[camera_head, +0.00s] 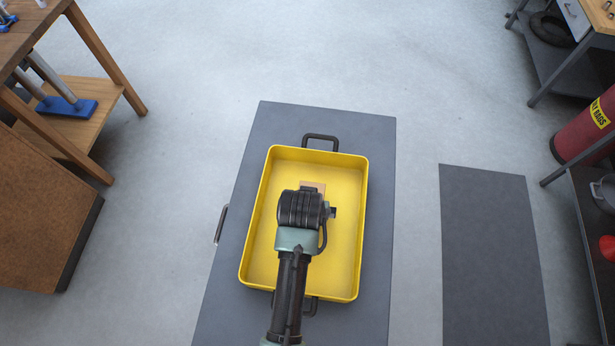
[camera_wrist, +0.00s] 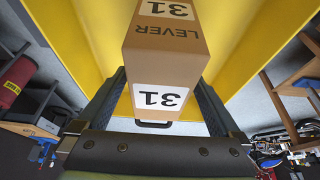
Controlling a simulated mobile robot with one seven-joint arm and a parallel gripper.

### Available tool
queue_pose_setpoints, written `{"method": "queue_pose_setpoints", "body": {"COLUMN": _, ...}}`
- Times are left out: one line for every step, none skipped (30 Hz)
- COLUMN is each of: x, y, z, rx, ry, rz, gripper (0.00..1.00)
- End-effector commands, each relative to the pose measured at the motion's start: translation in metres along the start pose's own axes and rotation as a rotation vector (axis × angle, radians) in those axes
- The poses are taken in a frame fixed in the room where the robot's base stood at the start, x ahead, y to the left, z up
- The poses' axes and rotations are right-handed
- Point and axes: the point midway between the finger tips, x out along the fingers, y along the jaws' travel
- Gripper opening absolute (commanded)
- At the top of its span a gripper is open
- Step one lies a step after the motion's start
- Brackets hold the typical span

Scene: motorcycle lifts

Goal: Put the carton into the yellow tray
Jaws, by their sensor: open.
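The brown cardboard carton (camera_wrist: 165,45), with white "31" labels and the word "LEVER", shows large in the wrist view between the two fingers of my gripper (camera_wrist: 160,88). The fingers stand apart, one on each side of it, and look clear of its sides. The yellow tray (camera_wrist: 82,35) lies behind it. In the head view a small tan part of the carton (camera_head: 315,186) shows within the yellow tray's (camera_head: 345,270) outline, mostly hidden by my arm and gripper. Its underside is hidden, so I cannot tell for sure whether it touches the tray floor.
The tray, with dark end handles (camera_head: 320,138), sits on a grey lift platform (camera_head: 375,135). A wooden bench (camera_head: 90,95) stands at the left. A dark mat (camera_head: 490,250) lies to the right, with a red drum (camera_head: 585,130) and shelves beyond. The floor between is clear.

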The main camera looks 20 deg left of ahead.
Motion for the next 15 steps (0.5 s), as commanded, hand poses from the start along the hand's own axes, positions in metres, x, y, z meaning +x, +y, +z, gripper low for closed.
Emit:
{"method": "queue_pose_setpoints", "body": {"x": -0.008, "y": 0.000, "z": 0.000, "rx": 0.000, "ry": 0.003, "rz": 0.000, "gripper": 1.00}}
{"method": "queue_pose_setpoints", "body": {"x": -0.013, "y": 0.000, "z": 0.000, "rx": 0.001, "ry": 0.003, "rz": 0.000, "gripper": 1.00}}
{"method": "queue_pose_setpoints", "body": {"x": -0.020, "y": 0.000, "z": 0.000, "rx": 0.001, "ry": 0.004, "rz": 0.000, "gripper": 1.00}}
{"method": "queue_pose_setpoints", "body": {"x": -0.026, "y": 0.000, "z": -0.001, "rx": 0.000, "ry": 0.004, "rz": 0.001, "gripper": 1.00}}
{"method": "queue_pose_setpoints", "body": {"x": -0.032, "y": 0.000, "z": -0.001, "rx": 0.000, "ry": 0.005, "rz": 0.001, "gripper": 1.00}}
{"method": "queue_pose_setpoints", "body": {"x": -0.040, "y": 0.000, "z": -0.001, "rx": 0.000, "ry": 0.004, "rz": 0.001, "gripper": 1.00}}
{"method": "queue_pose_setpoints", "body": {"x": -0.046, "y": 0.000, "z": 0.000, "rx": 0.000, "ry": 0.004, "rz": 0.001, "gripper": 1.00}}
{"method": "queue_pose_setpoints", "body": {"x": -0.052, "y": 0.001, "z": 0.000, "rx": 0.000, "ry": 0.004, "rz": 0.001, "gripper": 1.00}}
{"method": "queue_pose_setpoints", "body": {"x": -0.060, "y": 0.001, "z": -0.001, "rx": 0.000, "ry": 0.005, "rz": 0.001, "gripper": 1.00}}
{"method": "queue_pose_setpoints", "body": {"x": -0.066, "y": 0.001, "z": -0.001, "rx": 0.000, "ry": 0.004, "rz": 0.001, "gripper": 1.00}}
{"method": "queue_pose_setpoints", "body": {"x": -0.071, "y": 0.000, "z": -0.001, "rx": 0.000, "ry": 0.004, "rz": 0.001, "gripper": 1.00}}
{"method": "queue_pose_setpoints", "body": {"x": -0.077, "y": 0.000, "z": 0.000, "rx": 0.000, "ry": 0.003, "rz": 0.001, "gripper": 1.00}}
{"method": "queue_pose_setpoints", "body": {"x": -0.082, "y": 0.000, "z": 0.000, "rx": 0.000, "ry": 0.003, "rz": 0.001, "gripper": 1.00}}
{"method": "queue_pose_setpoints", "body": {"x": -0.086, "y": 0.000, "z": -0.001, "rx": 0.000, "ry": 0.003, "rz": 0.001, "gripper": 1.00}}
{"method": "queue_pose_setpoints", "body": {"x": -0.092, "y": 0.000, "z": -0.001, "rx": 0.000, "ry": 0.002, "rz": 0.001, "gripper": 1.00}}
